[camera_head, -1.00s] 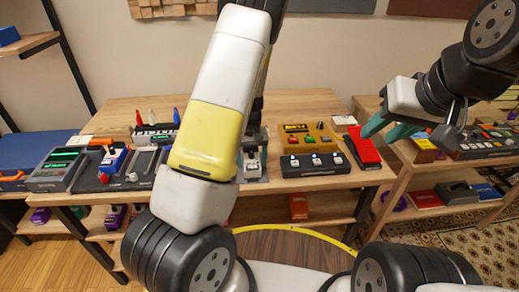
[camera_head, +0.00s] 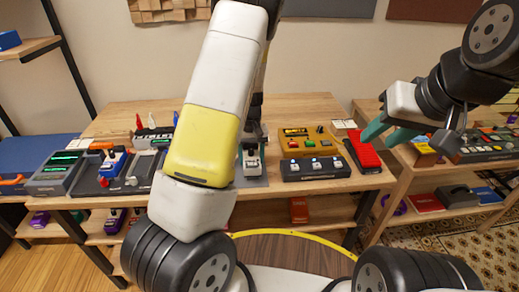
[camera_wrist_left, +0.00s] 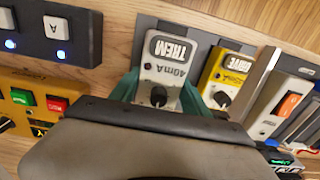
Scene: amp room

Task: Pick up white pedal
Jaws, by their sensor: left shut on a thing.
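The white pedal (camera_head: 252,163) stands on a grey board on the wooden table, partly hidden behind my left arm in the head view. In the left wrist view the white pedal (camera_wrist_left: 167,62) shows a dark label and a black knob. My left gripper (camera_wrist_left: 160,92) has its green fingers on both sides of it, shut on it. The pedal looks still on the board. My right gripper (camera_head: 377,137) is open and empty, its teal fingers apart near the red pedal (camera_head: 362,152).
A yellow pedal (camera_wrist_left: 226,76) stands close beside the white one. Several pedals and devices crowd the table's left side. A second table (camera_head: 408,157) stands at right.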

